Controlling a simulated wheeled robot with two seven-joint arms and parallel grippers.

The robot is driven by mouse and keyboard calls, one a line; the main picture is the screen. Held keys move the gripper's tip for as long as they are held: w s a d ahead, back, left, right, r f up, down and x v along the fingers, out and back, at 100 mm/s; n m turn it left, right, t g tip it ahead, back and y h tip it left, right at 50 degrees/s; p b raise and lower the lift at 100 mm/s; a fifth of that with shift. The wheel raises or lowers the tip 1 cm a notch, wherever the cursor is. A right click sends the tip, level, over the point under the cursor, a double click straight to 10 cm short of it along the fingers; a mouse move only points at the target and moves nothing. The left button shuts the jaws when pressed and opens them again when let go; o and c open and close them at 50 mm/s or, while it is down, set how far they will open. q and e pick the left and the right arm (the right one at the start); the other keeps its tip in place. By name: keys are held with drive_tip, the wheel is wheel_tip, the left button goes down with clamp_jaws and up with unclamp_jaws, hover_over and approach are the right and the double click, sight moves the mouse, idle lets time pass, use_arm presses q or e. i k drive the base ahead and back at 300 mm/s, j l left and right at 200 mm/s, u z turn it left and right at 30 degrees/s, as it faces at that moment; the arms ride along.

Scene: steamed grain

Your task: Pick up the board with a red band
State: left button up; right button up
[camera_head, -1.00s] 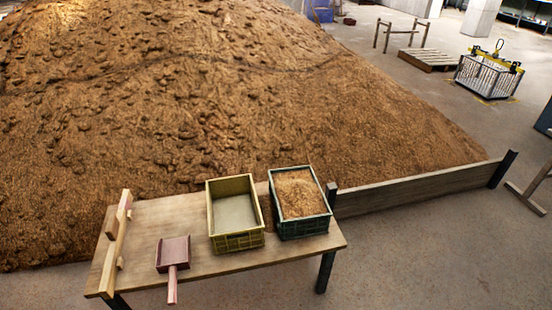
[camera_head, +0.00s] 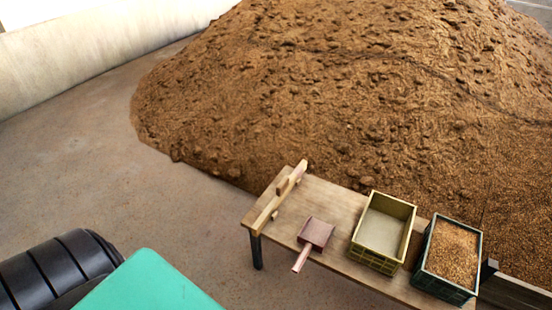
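No board with a red band can be made out. A light wooden tool (camera_head: 276,203), a long bar with a shorter piece fixed across it, lies along the left end of the table. No red shows on it. A dull pinkish-red scoop (camera_head: 317,233) with its handle toward me lies to its right on the table (camera_head: 340,204). Neither of my grippers is in view.
A yellow crate (camera_head: 366,255), seemingly empty, and a dark green crate (camera_head: 440,285) filled with brown grain stand on the table's right. A large grain heap (camera_head: 330,100) rises behind. A teal and black shape (camera_head: 150,285) fills the lower left. Floor left of the table is clear.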

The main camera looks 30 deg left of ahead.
sight(285, 185)
drive_tip(key=u, duration=1)
drive_tip(key=z, duration=1.5)
drive_tip(key=u, duration=1.5)
drive_tip(key=i+j+z, duration=0.15)
drive_tip(key=i+j, duration=0.2)
drive_tip(key=i+j+z, duration=0.15)
drive_tip(key=i+j, duration=0.15)
drive_tip(key=j, duration=0.3)
